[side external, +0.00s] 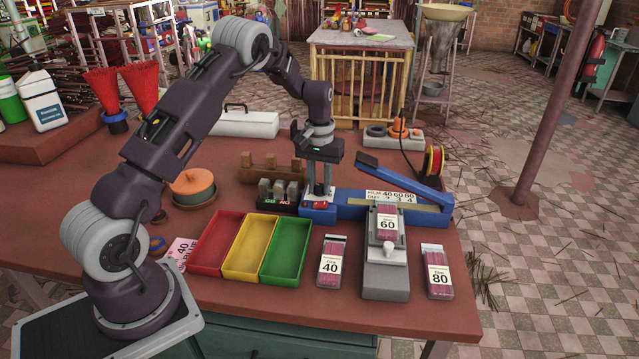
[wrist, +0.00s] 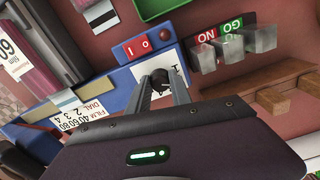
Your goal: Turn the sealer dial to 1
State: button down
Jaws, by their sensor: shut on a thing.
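The blue sealer (side external: 350,209) stands at the back right of the table with its blue lever arm (side external: 400,170) raised. In the wrist view its black dial (wrist: 160,78) sits on a white plate (wrist: 172,65) with a numeral, apparently 1, beside it. My gripper (wrist: 160,88) is shut on the dial from above; it also shows over the sealer's left end in the side view (side external: 319,190). The fingers hide part of the dial and plate, so its setting is unclear. A red switch (wrist: 138,46) marked I and O lies beside the plate.
A film and dial card (side external: 390,195) is on the sealer. Red (side external: 197,268), yellow (side external: 240,275) and green (side external: 280,277) trays sit in front. GO/NO blocks (side external: 278,190) stand close left of my gripper. Packs marked 40 (side external: 331,265), 60 (side external: 387,222) and 80 (side external: 438,278) are nearby.

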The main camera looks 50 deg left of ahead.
aim_at(320, 186)
jog(key=n, duration=0.6)
jog(key=shift+w+r+n, duration=0.1)
jog(key=shift+w+n, duration=0.05)
jog(key=shift+n, duration=0.25)
dwell(0.4)
jog(key=c, duration=1.2)
grip_release()
jog(key=shift+o, duration=0.2)
notch_tip(320, 186, up, 7)
jog(key=shift+r, duration=0.1)
